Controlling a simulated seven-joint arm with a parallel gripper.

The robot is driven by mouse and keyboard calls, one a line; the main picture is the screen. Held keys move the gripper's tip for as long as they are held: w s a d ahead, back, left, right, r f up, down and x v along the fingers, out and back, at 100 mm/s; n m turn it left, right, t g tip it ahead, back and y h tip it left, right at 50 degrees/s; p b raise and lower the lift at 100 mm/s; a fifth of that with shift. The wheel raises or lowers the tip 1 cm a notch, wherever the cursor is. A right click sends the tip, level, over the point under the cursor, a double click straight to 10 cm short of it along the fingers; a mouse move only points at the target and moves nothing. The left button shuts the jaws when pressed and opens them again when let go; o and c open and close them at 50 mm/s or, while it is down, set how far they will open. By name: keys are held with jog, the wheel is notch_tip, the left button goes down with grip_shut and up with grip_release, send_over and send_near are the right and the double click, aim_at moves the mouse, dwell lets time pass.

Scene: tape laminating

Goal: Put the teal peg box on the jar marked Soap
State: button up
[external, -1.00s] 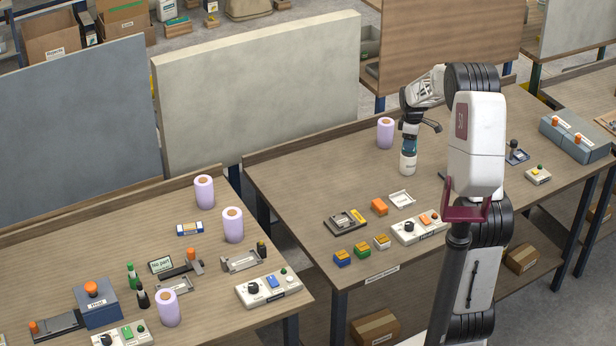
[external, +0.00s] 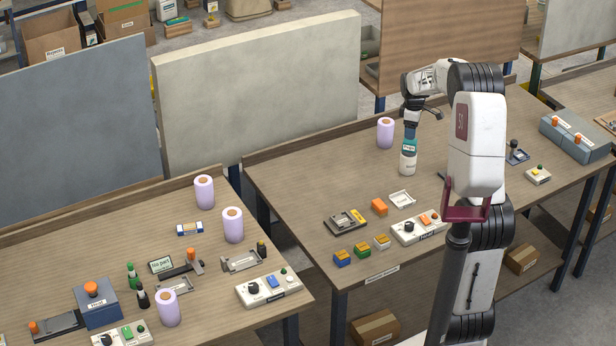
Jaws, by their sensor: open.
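The teal peg box (external: 409,145), with a small pale label, sits on top of a white jar (external: 408,163) towards the back of the right-hand table. The jar stands upright; its label is too small to read clearly. My gripper (external: 411,128) is open just above the teal box, pointing down. Its fingertips are small in this view, and I cannot tell whether they still touch the box.
A lilac roll (external: 386,133) stands just left of the jar. The tabletop left of the jar is mostly clear.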

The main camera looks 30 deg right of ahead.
notch_tip(320, 180, up, 7)
dwell(0.4)
dwell(0.7)
jog(key=s+a+r+m+t, duration=0.15)
jog(key=s+a+r, duration=0.25)
jog(key=s+a, duration=0.6)
jog(key=s+a+r+m, duration=0.3)
jog(key=s+a, duration=0.7)
jog(key=s+a+f+m, duration=0.1)
jog(key=s+a, duration=0.2)
jog(key=s, duration=0.4)
jog(key=s+a+f+m, duration=0.2)
jog(key=s+a, duration=0.1)
jog(key=s, duration=0.4)
jog(key=s+a+f+m+t, duration=0.1)
jog(key=s+a, duration=0.2)
jog(key=s, duration=0.4)
jog(key=shift+s+a+f+m, duration=0.25)
jog(key=shift+s+a+m, duration=0.05)
jog(key=shift+s+m, duration=0.1)
